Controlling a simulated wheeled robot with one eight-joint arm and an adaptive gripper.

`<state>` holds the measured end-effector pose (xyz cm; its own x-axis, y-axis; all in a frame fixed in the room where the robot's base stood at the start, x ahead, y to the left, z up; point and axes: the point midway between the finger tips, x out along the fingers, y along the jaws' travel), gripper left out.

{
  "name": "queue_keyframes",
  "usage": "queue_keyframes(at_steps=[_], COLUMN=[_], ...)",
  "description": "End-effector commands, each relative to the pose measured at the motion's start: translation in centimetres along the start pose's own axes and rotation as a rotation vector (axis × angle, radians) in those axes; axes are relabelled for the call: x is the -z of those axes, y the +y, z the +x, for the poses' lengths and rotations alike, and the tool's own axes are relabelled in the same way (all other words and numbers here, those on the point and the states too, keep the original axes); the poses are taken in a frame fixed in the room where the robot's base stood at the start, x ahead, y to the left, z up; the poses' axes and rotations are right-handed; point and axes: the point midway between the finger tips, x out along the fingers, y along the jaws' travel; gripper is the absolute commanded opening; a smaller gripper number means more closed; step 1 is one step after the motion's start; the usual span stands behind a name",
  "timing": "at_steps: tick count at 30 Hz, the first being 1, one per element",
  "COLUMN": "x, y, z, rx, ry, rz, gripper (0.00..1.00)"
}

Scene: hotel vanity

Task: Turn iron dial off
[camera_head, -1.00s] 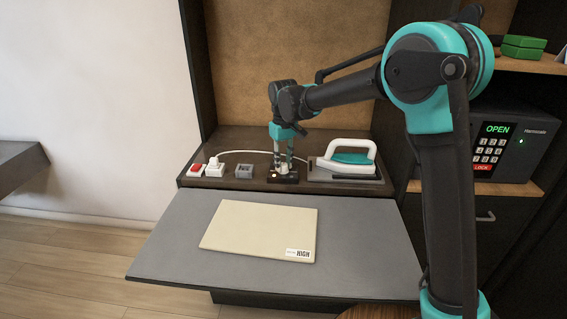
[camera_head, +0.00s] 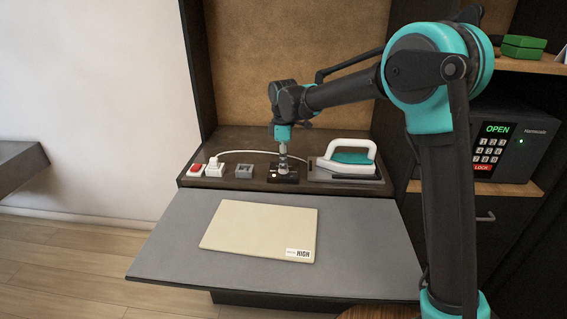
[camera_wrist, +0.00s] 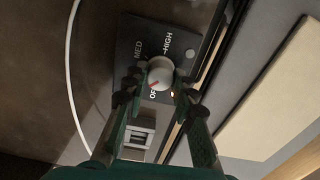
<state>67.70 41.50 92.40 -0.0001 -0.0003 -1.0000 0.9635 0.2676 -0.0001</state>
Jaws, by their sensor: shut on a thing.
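The iron dial (camera_wrist: 161,70) is a round pale knob with a red pointer mark, on a dark control box (camera_head: 290,180). In the wrist view, the red mark points down and left, towards a partly hidden label; MED and HIGH are readable above the knob. A small amber light glows on the box. My gripper (camera_head: 283,167) points down over the box and is shut on the dial, with one fingertip on each side of it in the wrist view (camera_wrist: 161,77). The white and teal iron (camera_head: 345,160) rests to the right on its stand.
A red switch (camera_head: 195,170), a white plug (camera_head: 214,168) with a cord and a grey socket block (camera_head: 244,171) stand left of the box. A cream board (camera_head: 255,230) labelled HIGH lies on the grey surface in front. A safe (camera_head: 510,145) reading OPEN stands at right.

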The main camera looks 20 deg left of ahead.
Motion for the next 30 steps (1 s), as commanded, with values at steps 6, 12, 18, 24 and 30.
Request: queue_keyframes(at_steps=[6, 12, 18, 24, 30], x=[0.02, 0.02, 0.03, 0.03, 0.03], y=[0.05, 0.06, 0.06, 0.06, 0.06], z=[-0.03, -0.03, -0.03, -0.04, -0.04], rx=[-0.001, -0.001, -0.001, -0.001, -0.002], ry=[0.001, 0.0, 0.0, 0.0, 0.0], rz=[-0.205, -0.39, -0.55, -0.667, -0.736], gripper=[0.0, 0.0, 0.0, 0.0, 0.0])
